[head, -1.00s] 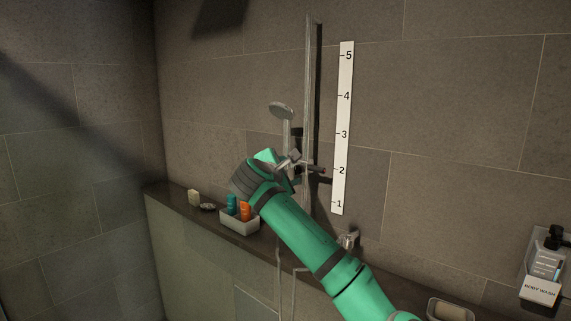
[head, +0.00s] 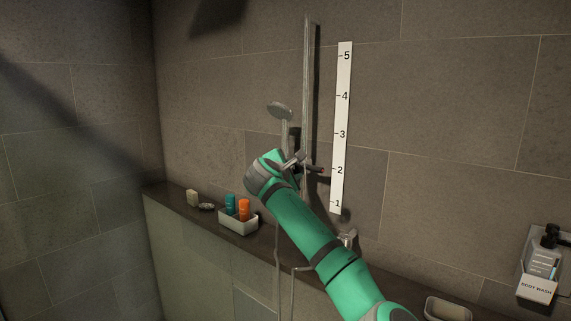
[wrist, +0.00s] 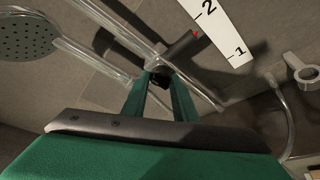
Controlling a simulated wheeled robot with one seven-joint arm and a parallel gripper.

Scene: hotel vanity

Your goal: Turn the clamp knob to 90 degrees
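The clamp (wrist: 182,46) sits on the chrome shower rail (head: 307,90), with a short dark arm ending in a small red tip beside the 2 on the scale. Its dark knob (wrist: 160,76) lies between the tips of my two green fingers in the wrist view. My gripper (head: 298,157) is at the clamp in the head view, where my wrist partly hides it. The fingers stand a little apart on either side of the knob. I cannot tell whether both touch it. The knob's angle is not readable.
The white number scale (head: 342,130) is on the wall just right of the rail. A shower head (head: 280,111) stands left of it. A ledge below bears a white tray (head: 238,225) with two bottles. A tap fitting (head: 348,237) and a body-wash holder (head: 538,286) are to the right.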

